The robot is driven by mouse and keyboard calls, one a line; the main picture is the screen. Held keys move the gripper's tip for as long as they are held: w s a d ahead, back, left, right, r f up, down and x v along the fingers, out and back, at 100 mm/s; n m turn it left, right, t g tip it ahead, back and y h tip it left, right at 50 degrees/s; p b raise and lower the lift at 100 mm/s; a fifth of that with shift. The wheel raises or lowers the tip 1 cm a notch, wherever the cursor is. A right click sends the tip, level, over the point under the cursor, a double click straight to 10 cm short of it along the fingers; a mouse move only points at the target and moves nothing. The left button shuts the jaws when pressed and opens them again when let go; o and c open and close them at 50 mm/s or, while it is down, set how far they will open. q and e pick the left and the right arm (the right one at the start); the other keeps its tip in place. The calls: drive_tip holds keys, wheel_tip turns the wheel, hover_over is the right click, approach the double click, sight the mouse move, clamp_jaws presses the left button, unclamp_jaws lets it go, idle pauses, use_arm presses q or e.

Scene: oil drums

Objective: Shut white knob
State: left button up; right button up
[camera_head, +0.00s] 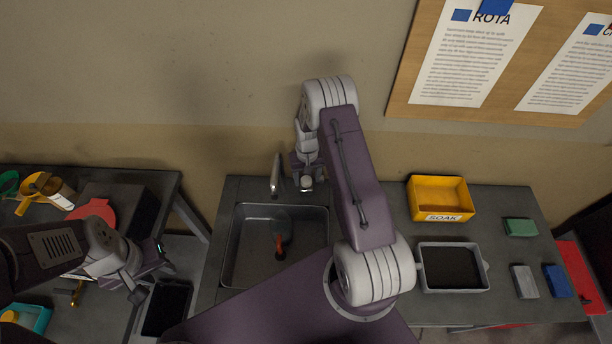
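A small whitish round knob (306,184) stands at the back edge of the sink, just right of the tap (276,175). My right gripper (307,177) reaches down from above at the knob, with a finger to either side of it. I cannot tell whether the fingers touch it, and my wrist hides part of this spot. My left gripper (154,280) is far to the left of the knob, with its fingers apart and nothing between them, above the gap between the two benches.
The sink (237,240) holds a red-handled tool (280,243). A yellow SOAK bin (441,197) and a dark-filled tray (452,268) stand to the right, with green, grey and blue blocks beyond. The left bench (95,318) is cluttered. My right arm covers the bench's middle.

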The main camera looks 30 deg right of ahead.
sight(307, 180)
drive_tip(key=shift+r, duration=0.2)
wheel_tip(307, 180, up, 9)
drive_tip(key=b, duration=0.2)
drive_tip(key=shift+f+b, duration=0.15)
drive_tip(key=shift+b, duration=0.25)
drive_tip(key=s+a+n+b, duration=0.1)
drive_tip(key=s+a+b, duration=0.3)
drive_tip(key=s, duration=0.5)
drive_tip(key=s+a+f+n+t+b, duration=0.1)
drive_tip(key=s+a+b, duration=0.3)
drive_tip(key=s, duration=0.5)
drive_tip(key=shift+s+a+n, duration=0.15)
drive_tip(key=shift+a+n, duration=0.15)
drive_tip(key=shift+a, duration=0.95)
